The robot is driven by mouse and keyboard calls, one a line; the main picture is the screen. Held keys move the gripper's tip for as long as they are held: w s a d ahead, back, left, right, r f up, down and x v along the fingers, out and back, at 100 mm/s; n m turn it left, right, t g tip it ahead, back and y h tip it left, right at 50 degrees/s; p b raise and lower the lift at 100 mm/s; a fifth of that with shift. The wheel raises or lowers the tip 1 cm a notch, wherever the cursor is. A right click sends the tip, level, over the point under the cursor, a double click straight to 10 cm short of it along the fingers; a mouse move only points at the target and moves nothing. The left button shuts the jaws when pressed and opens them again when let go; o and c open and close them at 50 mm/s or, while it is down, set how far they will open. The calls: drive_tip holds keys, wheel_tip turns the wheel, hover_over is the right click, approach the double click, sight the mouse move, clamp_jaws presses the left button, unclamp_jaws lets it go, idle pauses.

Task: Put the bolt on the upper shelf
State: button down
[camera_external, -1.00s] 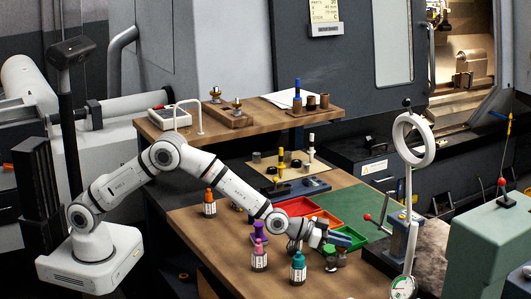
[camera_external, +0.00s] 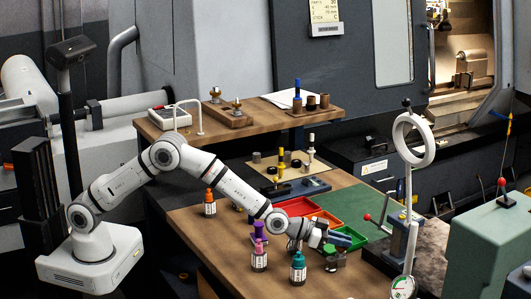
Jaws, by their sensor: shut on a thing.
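My gripper (camera_external: 337,246) is low over the front right of the wooden bench, beside the green tray. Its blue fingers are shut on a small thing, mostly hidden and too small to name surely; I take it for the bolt. A dark grey-green piece (camera_external: 335,263) shows just below the fingers; I cannot tell whether it is in the grip or under it. The upper shelf (camera_external: 222,133) is the raised wooden ledge at the back of the bench, up and left of my gripper.
On the shelf are a white box (camera_external: 169,118), a wooden block with knobs (camera_external: 228,117), paper and small cylinders. Bottles, a teal one (camera_external: 298,268) and a pink one (camera_external: 259,256), stand left of my gripper. A ring-topped stand (camera_external: 408,190) rises at right. The shelf's front middle is clear.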

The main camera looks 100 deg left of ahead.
wheel_tip(320, 180, up, 9)
drive_tip(key=shift+r+p, duration=0.2)
drive_tip(key=shift+p, duration=0.35)
drive_tip(key=s+d+r+m+h, duration=0.1)
drive_tip(key=s+d, duration=0.2)
drive_tip(key=s, duration=1.3)
drive_tip(key=s+d+r+m+h, duration=0.1)
drive_tip(key=s+d, duration=0.3)
drive_tip(key=s, duration=1.2)
drive_tip(key=shift+s+d+r+h, duration=0.15)
drive_tip(key=shift+d+r+h, duration=0.05)
drive_tip(key=shift+r+h, duration=0.2)
